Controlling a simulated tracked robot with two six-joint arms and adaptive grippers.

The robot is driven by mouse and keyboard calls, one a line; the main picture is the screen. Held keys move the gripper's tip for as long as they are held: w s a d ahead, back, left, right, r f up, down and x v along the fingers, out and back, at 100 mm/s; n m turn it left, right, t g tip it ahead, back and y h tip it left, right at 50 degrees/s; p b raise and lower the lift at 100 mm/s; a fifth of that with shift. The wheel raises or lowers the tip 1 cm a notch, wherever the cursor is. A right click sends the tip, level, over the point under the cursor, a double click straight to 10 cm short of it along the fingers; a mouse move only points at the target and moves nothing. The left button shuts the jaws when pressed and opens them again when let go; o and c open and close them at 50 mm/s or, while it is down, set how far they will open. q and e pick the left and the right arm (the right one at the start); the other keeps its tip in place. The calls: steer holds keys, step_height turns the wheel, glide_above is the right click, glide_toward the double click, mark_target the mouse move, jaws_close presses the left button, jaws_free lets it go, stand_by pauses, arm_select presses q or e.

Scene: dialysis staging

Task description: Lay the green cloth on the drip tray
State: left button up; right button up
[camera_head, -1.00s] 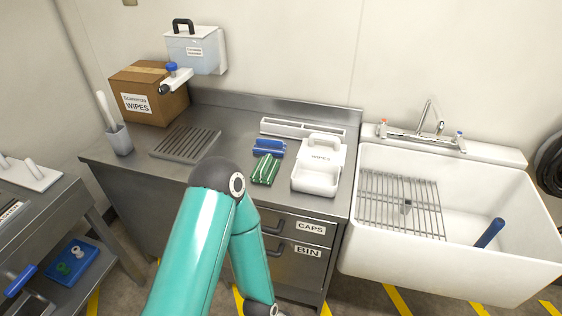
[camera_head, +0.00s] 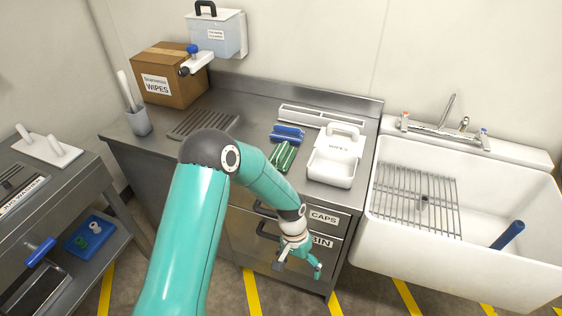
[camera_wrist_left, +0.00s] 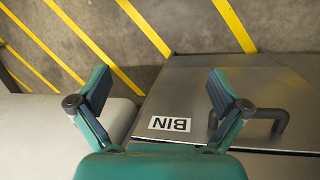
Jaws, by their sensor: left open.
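The green cloth (camera_head: 282,157), with pale stripes, lies folded on the steel counter between a blue item and the front edge. The drip tray, a grey ribbed tray (camera_head: 203,124), lies on the counter to the cloth's left, with nothing on it. My left gripper (camera_head: 299,268) is open and empty, in front of the drawer fronts and below the counter top, well clear of the cloth. In the left wrist view its two fingers (camera_wrist_left: 159,88) are spread, with the BIN drawer label and floor beyond them. The cloth is not in that view. My right gripper is not seen.
A white wipes caddy (camera_head: 334,157) stands right of the cloth, and the blue item (camera_head: 287,134) lies behind it. A cardboard box (camera_head: 170,77) and a holder (camera_head: 138,121) stand at the left. A sink (camera_head: 463,250) adjoins on the right. Drawer handles (camera_head: 268,230) stick out near my arm.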

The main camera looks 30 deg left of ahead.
arm_select(q)
steer(key=w+a+r, duration=0.3)
steer(key=r, duration=0.1)
steer(key=w+a+r+t+y, duration=0.1)
steer(key=w+a+r, duration=0.2)
steer(key=w+r, duration=0.1)
steer(key=w+a+r+t, duration=0.1)
steer(key=w+a+r, duration=0.2)
steer(key=shift+w+a+r+n+y, duration=0.2)
steer(key=shift+a+r+n+y, duration=0.1)
steer(key=shift+a+r+y, duration=0.1)
steer(key=w+a+r+n+t+y, duration=0.1)
steer(key=w+a+r+t, duration=0.15)
steer(key=a+r, duration=0.45)
steer(key=w+a+r+n+t+y, duration=0.1)
steer(key=w+a+r, duration=0.2)
steer(key=r, duration=0.8)
glide_toward(280, 152)
steer(key=x, duration=0.6)
steer(key=shift+s, duration=0.1)
steer(key=shift+p+x, duration=0.95)
steer(key=shift+x, duration=1.8)
steer(key=c, duration=1.3)
steer(key=shift+r, duration=0.1)
steer(key=shift+r+t, duration=0.1)
steer(key=shift+t, duration=0.15)
